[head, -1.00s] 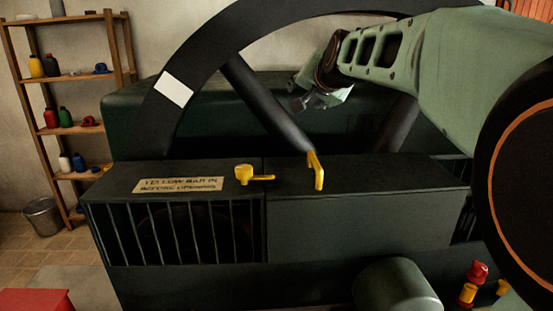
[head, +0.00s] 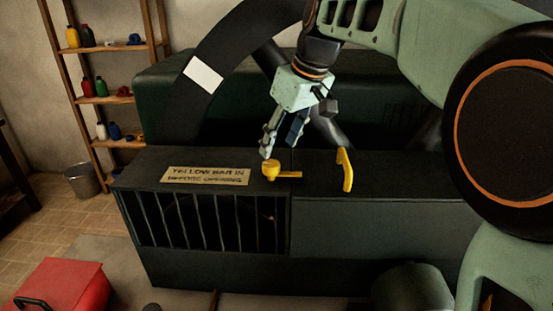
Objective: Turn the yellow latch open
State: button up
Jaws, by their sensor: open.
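The yellow latch (head: 270,170) is a round knob with a short flat arm pointing right. It sits on top of the dark green machine housing (head: 330,225), its arm crossing the seam between the barred left section and the plain right section. My gripper (head: 276,146) is open and empty, pointing down just above and behind the knob. Its left fingertip is close to the knob's top; whether they touch I cannot tell. A bent yellow bar (head: 347,170) stands upright on the housing to the right of the latch.
A printed sign (head: 206,176) about the yellow bar lies left of the latch. A large dark wheel (head: 232,45) with a white patch rises behind. A red toolbox (head: 62,288) is on the floor at front left, a shelf (head: 100,100) and bucket (head: 82,180) beyond.

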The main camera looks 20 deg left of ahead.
aim_at(272, 164)
jog(key=x, duration=0.7)
jog(key=shift+w, duration=0.1)
jog(key=c, duration=1.1)
